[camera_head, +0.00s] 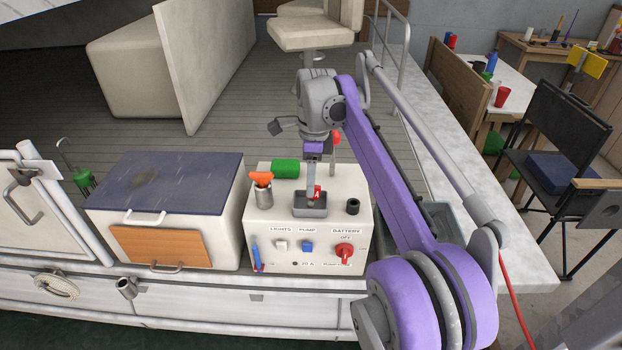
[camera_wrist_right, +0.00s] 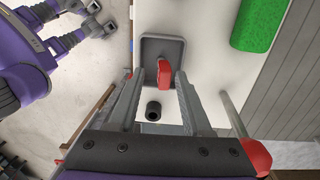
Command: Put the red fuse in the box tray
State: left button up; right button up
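The red fuse (camera_head: 317,192), marked with a letter A, is at the small dark grey tray (camera_head: 311,212) on top of the white switch box (camera_head: 258,225). My right gripper (camera_head: 311,190) points straight down over this tray. In the right wrist view the red fuse (camera_wrist_right: 164,73) is between the fingertips of my right gripper (camera_wrist_right: 158,78), nearer the right finger, with a gap on the left. The grey tray (camera_wrist_right: 149,50) lies under it. I cannot tell whether the fuse touches the tray floor. My left gripper does not show clearly in either view.
The box front has a red battery knob (camera_head: 344,250) and switches. A dark-lidded chest (camera_head: 180,183) stands to the left.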

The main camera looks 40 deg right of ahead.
jog(key=shift+r, duration=0.1)
notch_tip(320, 180, up, 11)
jog(key=p, duration=0.2)
jog(key=shift+d, duration=0.3)
jog(key=shift+f, duration=0.2)
dwell(0.4)
jog(key=s+a+f+n+t, duration=0.2)
jog(key=s+a+f+n, duration=0.7)
jog(key=f+n, duration=0.4)
jog(key=s+a+f+n+t, duration=0.3)
jog(key=s+a+f+n, duration=0.7)
jog(key=f+n, duration=0.3)
jog(key=shift+a+f+h, duration=0.3)
jog(key=shift+a+f, duration=0.2)
jog(key=shift+f, duration=0.05)
jog(key=shift+s, duration=0.1)
